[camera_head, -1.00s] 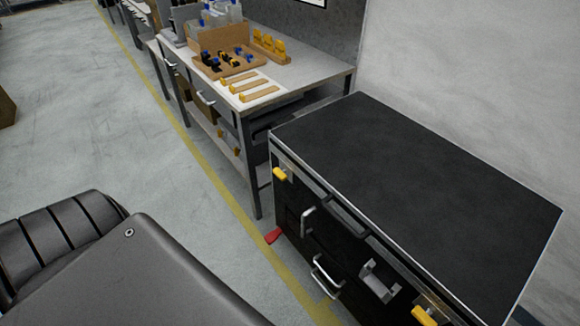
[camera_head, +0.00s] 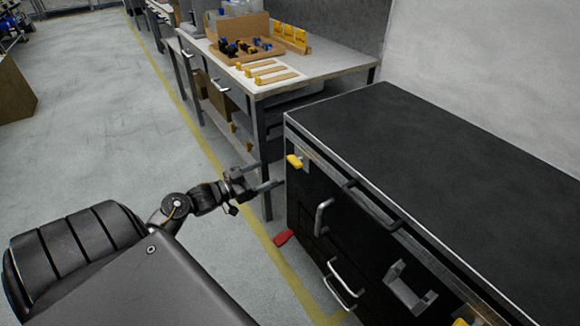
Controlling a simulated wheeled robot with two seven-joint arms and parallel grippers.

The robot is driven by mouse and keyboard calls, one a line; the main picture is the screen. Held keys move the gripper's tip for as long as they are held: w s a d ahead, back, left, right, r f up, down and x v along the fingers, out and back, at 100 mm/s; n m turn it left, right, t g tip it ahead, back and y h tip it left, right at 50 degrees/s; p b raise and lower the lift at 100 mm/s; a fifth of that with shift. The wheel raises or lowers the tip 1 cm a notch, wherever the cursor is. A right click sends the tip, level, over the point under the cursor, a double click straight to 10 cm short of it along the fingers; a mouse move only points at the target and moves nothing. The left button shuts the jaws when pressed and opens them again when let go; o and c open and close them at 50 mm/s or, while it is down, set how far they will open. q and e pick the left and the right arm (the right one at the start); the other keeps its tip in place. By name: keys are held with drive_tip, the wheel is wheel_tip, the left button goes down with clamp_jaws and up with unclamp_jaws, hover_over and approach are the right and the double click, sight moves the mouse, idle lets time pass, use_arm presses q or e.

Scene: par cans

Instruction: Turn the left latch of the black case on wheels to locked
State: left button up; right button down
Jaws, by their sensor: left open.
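The black case (camera_head: 420,150) stands at the right, with a dark flat top and pale metal edging. Its left latch (camera_head: 294,161) is a yellow handle near the upper left corner of the front face. A second yellow latch (camera_head: 460,322) is cut off at the bottom edge. My left gripper (camera_head: 274,186) is open and empty. It appears just left of the case, a little below the left latch, with its fingers pointing right. I see no contact with the latch. My right gripper is out of view.
Silver handles (camera_head: 322,217) and a bracket (camera_head: 408,287) stick out from the case front. A red pedal-like part (camera_head: 284,238) sits low at its left. A workbench (camera_head: 340,66) with a cardboard bin (camera_head: 245,52) and yellow-ended pieces stands behind.

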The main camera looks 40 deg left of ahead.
sight(291, 162)
use_arm(q)
drive_tip(key=b+x, duration=0.1)
drive_tip(key=x, duration=0.8)
drive_tip(key=shift+w, duration=0.3)
drive_tip(key=shift+w+d, duration=0.25)
drive_tip(key=shift+w, duration=0.35)
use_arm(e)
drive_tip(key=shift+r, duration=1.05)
use_arm(q)
drive_tip(key=c, duration=1)
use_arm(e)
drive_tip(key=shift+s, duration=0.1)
